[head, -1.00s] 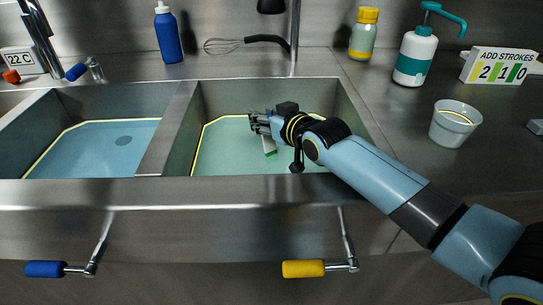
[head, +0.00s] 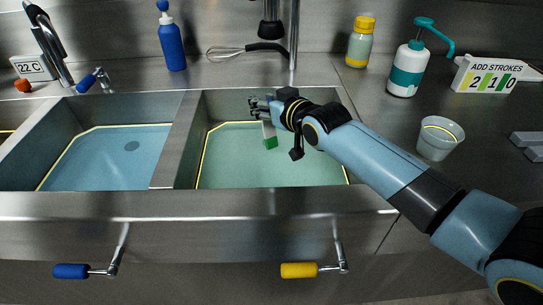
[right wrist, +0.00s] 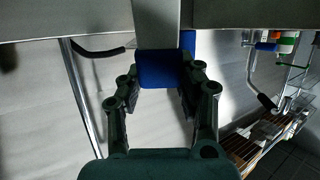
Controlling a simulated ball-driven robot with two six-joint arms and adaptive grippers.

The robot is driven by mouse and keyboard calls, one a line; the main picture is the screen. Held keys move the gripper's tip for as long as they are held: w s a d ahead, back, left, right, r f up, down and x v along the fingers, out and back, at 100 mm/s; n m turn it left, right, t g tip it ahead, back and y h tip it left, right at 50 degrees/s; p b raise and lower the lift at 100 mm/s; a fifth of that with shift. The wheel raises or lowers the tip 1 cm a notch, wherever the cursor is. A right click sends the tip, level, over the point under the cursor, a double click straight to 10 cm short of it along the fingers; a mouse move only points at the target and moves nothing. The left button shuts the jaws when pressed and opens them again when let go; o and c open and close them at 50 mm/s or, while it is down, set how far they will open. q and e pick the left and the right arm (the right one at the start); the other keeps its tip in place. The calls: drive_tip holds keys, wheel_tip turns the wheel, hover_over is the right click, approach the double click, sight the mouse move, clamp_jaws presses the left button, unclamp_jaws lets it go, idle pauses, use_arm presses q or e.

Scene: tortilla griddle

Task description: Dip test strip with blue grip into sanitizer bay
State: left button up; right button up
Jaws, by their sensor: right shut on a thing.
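My right gripper (head: 258,107) is over the right-hand bay (head: 225,170), which holds green liquid. In the right wrist view its fingers (right wrist: 160,88) are shut on the blue grip (right wrist: 163,70) of the test strip (right wrist: 156,25). In the head view the strip's pale body (head: 267,128) hangs below the fingers and ends in a green tip (head: 270,143). The tip appears above the liquid; the exact gap is unclear. The left-hand bay (head: 105,165) holds blue liquid. My left gripper is not in view.
A steel divider (head: 176,140) separates the bays. The sign (head: 490,75), pump bottle (head: 408,68), yellow-capped bottle (head: 361,42) and cup (head: 440,138) stand on the right counter. A whisk (head: 240,50) lies behind the bay. Blue (head: 71,271) and yellow (head: 299,270) handles are in front.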

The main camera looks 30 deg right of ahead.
drive_tip(key=shift+r+p, duration=4.7)
drive_tip(key=shift+r, duration=0.4)
drive_tip(key=shift+f, duration=0.1)
